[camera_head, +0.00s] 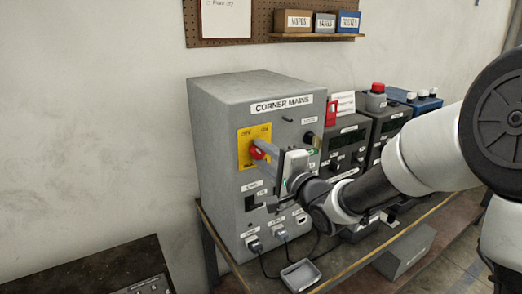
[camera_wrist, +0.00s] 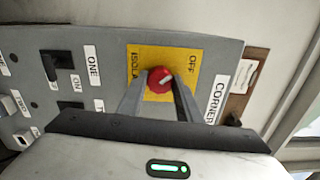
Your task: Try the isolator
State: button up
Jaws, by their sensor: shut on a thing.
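The isolator is a red rotary knob (camera_head: 258,150) on a yellow plate (camera_head: 246,147) on the front of the grey cabinet marked CORNER MAINS (camera_head: 222,110). In the wrist view the red knob (camera_wrist: 159,80) sits in the middle of the yellow plate (camera_wrist: 187,58), with OFF printed on one side. A white mark shows on the knob's face. My gripper (camera_head: 262,158) reaches the knob from the right; in the wrist view its two fingers (camera_wrist: 159,88) stand on either side of the knob and are shut on it. The fingers hide part of the plate's lettering.
Black switches (camera_wrist: 57,62) with white labels sit beside the plate. Plugs and cables (camera_head: 280,234) hang from the cabinet's lower front. Dark instruments (camera_head: 347,140) stand to the right on the bench. A small grey tray (camera_head: 300,275) lies near the bench's front edge.

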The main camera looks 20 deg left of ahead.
jog(key=shift+r+m+p, duration=0.1)
jog(key=shift+m+p, duration=2.1)
jog(key=o, duration=1.4)
jog(key=shift+s+d, duration=0.1)
jog(key=p+v, duration=0.2)
jog(key=v, duration=0.5)
jog(key=shift+s+d, duration=0.25)
jog(key=shift+s, duration=0.05)
